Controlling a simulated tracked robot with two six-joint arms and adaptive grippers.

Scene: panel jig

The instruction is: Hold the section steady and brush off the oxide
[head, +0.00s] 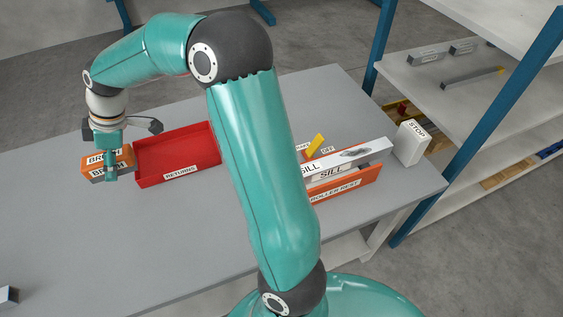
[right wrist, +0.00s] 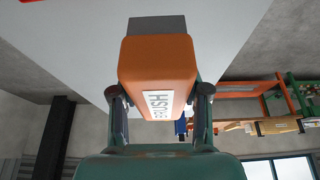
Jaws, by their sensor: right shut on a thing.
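The pale section (head: 375,149), labelled SILL, lies on an orange roller rest (head: 350,187) at the right of the table. A dark patch (head: 355,152) marks its top; its left end is hidden behind my arm. The brush (head: 95,167) is an orange block with a grey lower part, at the left of the table. My right gripper (head: 111,172) is shut on it, far left of the section. In the right wrist view the brush (right wrist: 158,65) sits between both fingers. I cannot tell whether it touches the table. My left gripper is not in view.
A red RETURNS tray (head: 178,157) stands just right of the brush. A yellow piece (head: 316,144) by an OFF label is behind the section. A white STOP block (head: 411,143) stands at its right end. Shelving (head: 450,75) stands beyond. The table's front left is mostly clear.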

